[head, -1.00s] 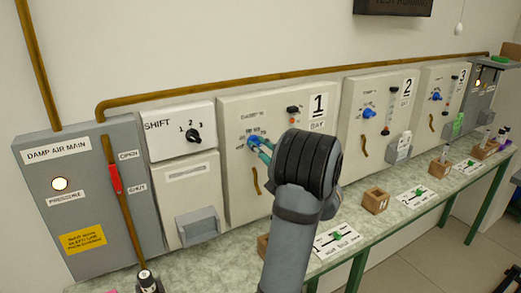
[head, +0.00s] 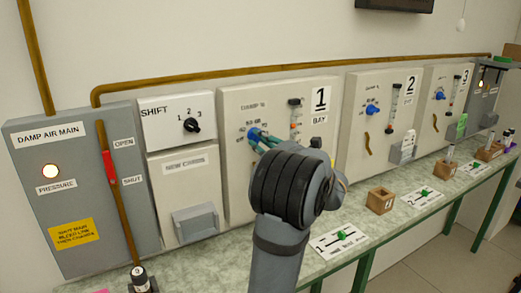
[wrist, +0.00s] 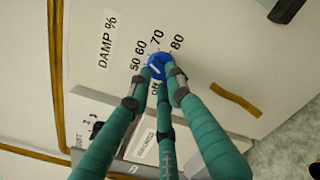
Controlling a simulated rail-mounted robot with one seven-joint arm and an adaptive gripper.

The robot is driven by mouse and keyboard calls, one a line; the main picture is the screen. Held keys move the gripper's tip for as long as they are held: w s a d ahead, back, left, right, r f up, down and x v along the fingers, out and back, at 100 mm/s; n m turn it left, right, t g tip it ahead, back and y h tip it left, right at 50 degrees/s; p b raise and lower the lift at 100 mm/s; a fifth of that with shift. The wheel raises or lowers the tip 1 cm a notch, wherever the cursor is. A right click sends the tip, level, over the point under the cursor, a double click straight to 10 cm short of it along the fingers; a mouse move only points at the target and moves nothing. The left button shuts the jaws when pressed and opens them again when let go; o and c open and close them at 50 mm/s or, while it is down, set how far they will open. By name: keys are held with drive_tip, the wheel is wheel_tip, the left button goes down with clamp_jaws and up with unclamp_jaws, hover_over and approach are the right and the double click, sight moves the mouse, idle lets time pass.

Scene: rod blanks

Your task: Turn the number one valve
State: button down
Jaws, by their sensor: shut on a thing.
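The number one valve is a round blue knob on the white bay 1 panel (head: 228,120), below the DAMP % label. It shows in the wrist view (wrist: 156,64) with a light pointer mark, amid a printed scale reading 50, 60, 70 and 80. The mark's exact reading is hard to tell. My gripper (wrist: 160,78) has teal fingers closed around the knob. In the head view the blue knob (head: 253,134) is partly covered by the fingertips, and my dark wrist hides the lower part of the panel.
Bays 2 (head: 373,107) and 3 (head: 440,97) carry similar blue knobs to the right. The grey DAMP AIR MAIN box (head: 85,215) has a red lever (head: 110,167) and a lit pressure lamp.

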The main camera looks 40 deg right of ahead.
drive_tip(key=n+b, duration=0.3)
drive_tip(key=f+n+b, duration=0.1)
drive_tip(key=n+b, duration=0.2)
drive_tip(key=b, duration=0.1)
drive_tip(key=shift+f+n, duration=0.1)
drive_tip(key=shift+n, duration=0.2)
drive_tip(key=n+b, duration=0.5)
drive_tip(key=n, duration=0.1)
drive_tip(key=n+b, duration=0.6)
drive_tip(key=d+n+b, duration=0.1)
drive_tip(key=n+b, duration=0.5)
drive_tip(key=shift+s+d+r, duration=0.1)
drive_tip(key=shift+r, duration=0.2)
drive_tip(key=shift+r+n, duration=0.1)
drive_tip(key=shift+n, duration=0.2)
drive_tip(key=c, duration=1.6)
unclamp_jaws()
